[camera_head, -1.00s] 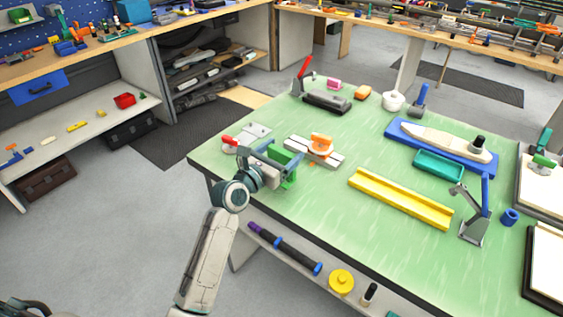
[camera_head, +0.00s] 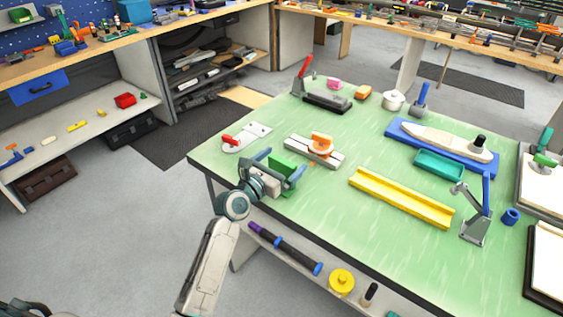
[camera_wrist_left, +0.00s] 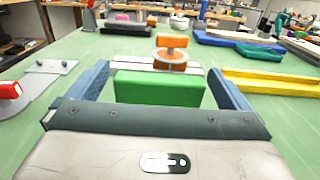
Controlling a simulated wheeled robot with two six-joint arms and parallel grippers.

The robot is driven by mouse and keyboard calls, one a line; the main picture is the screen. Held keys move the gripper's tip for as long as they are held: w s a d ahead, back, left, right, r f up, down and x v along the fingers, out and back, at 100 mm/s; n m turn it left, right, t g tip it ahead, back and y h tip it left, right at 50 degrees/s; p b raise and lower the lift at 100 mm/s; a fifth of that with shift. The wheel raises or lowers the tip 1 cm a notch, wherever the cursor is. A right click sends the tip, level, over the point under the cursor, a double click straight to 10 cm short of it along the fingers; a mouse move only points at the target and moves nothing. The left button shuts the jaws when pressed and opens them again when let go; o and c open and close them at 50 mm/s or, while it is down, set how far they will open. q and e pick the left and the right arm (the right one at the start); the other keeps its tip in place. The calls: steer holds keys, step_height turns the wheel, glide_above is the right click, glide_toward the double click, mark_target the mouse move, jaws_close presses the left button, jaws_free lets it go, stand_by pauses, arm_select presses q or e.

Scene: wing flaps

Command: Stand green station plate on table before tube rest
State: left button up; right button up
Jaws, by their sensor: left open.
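The green station plate (camera_head: 285,164) stands on the table's near left part, close to the front edge. My left gripper (camera_head: 277,168) is open around it, one finger to each side. In the left wrist view the plate (camera_wrist_left: 160,89) shows as a wide green block between the blue fingers, with gaps at both ends. Its bottom edge is hidden behind the gripper body. The yellow trough (camera_head: 400,198) lies to the right of the plate; I cannot tell for sure whether it is the tube rest. My right gripper is out of view.
A grey rail with an orange part (camera_head: 320,145) lies just behind the plate. A white plate with a red clamp (camera_head: 247,138) is to the left. A grey and blue stand (camera_head: 477,215), a blue board with a boat hull (camera_head: 440,145) and a teal tray (camera_head: 437,165) are farther right.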

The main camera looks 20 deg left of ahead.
arm_select(q)
steer(key=v, duration=1.2)
steer(key=shift+r, duration=0.2)
